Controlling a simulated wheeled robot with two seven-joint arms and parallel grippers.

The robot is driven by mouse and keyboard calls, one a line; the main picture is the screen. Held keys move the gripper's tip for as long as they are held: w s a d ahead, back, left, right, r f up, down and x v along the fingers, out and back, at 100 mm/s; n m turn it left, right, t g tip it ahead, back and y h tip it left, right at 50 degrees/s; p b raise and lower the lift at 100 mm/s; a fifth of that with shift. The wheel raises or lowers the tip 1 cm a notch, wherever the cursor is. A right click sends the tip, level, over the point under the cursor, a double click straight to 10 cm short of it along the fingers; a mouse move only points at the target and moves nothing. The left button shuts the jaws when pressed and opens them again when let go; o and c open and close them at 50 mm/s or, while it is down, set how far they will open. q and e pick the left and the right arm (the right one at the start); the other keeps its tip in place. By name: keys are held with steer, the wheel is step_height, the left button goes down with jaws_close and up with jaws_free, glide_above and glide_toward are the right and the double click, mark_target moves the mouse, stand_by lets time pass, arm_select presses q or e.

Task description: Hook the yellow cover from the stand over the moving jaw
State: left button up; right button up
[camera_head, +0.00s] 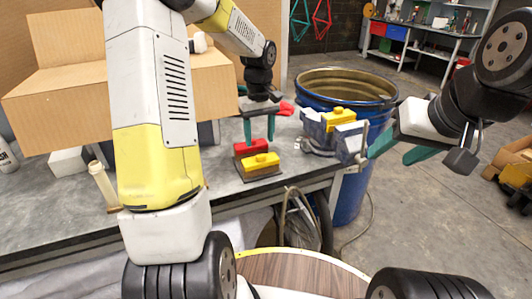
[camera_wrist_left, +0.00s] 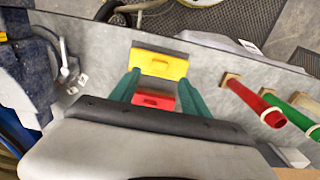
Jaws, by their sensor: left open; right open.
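A yellow cover (camera_head: 262,161) sits at the near side of a small dark stand (camera_head: 262,177) on the bench, with a red cover (camera_head: 250,146) behind it. The left wrist view shows the yellow cover (camera_wrist_left: 160,63) and red cover (camera_wrist_left: 154,99) between the fingers' sides. My left gripper (camera_head: 259,130) points down, open, above the red cover; its green fingers flank the covers in the wrist view (camera_wrist_left: 157,90). A blue-grey vise (camera_head: 312,126) stands at the bench's right end, with a yellow piece (camera_head: 338,116) on top. My right gripper (camera_head: 395,148) is open and empty, right of the vise.
A blue barrel (camera_head: 347,86) stands behind the vise. Red and green handled tools (camera_wrist_left: 262,108) show right in the wrist view.

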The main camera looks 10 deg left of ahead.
mark_target(260, 162)
arm_select(q)
steer(key=f, duration=0.6)
steer(key=shift+w+f, duration=0.1)
steer(key=shift+w, duration=0.15)
jaws_close()
